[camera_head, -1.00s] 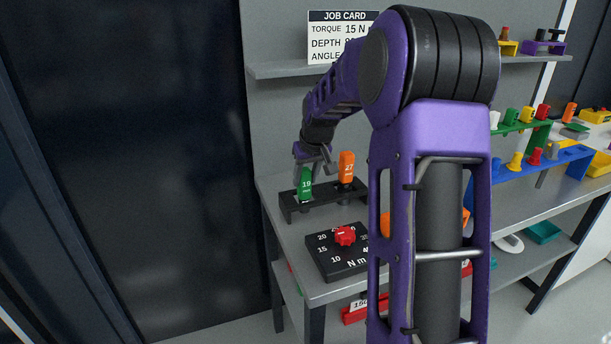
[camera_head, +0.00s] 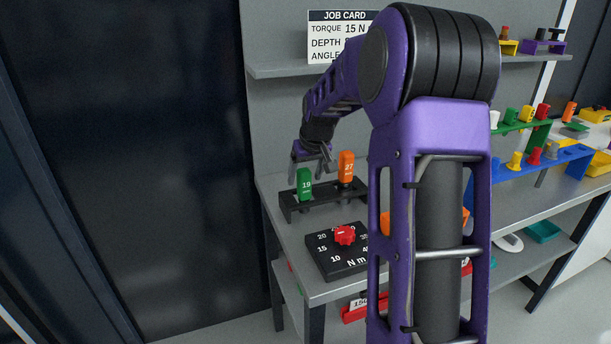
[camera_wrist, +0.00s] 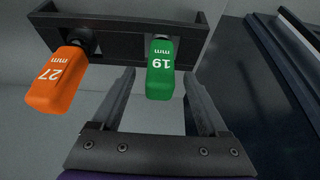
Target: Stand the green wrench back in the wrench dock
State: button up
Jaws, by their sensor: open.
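The green wrench (camera_head: 304,184), marked 19 mm, stands upright in the black wrench dock (camera_head: 322,203) at its left place. In the wrist view the green wrench (camera_wrist: 160,70) shows at the dock (camera_wrist: 125,40), beyond and between the fingertips. My gripper (camera_head: 311,160) is open and empty, just above and behind the green wrench in the head view. In the wrist view the gripper (camera_wrist: 158,90) has its fingers apart, one on each side of the green handle, with gaps visible. The wrench's lower end is hidden in the dock.
An orange wrench (camera_head: 346,167), marked 27 mm, stands in the dock right of the green one. A black torque dial plate with a red knob (camera_head: 344,235) lies in front. My arm hides the bench's middle. Coloured racks (camera_head: 540,162) stand at the right.

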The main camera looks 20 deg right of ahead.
jog(key=shift+r+p, duration=2.9)
jog(key=shift+r, duration=1.4)
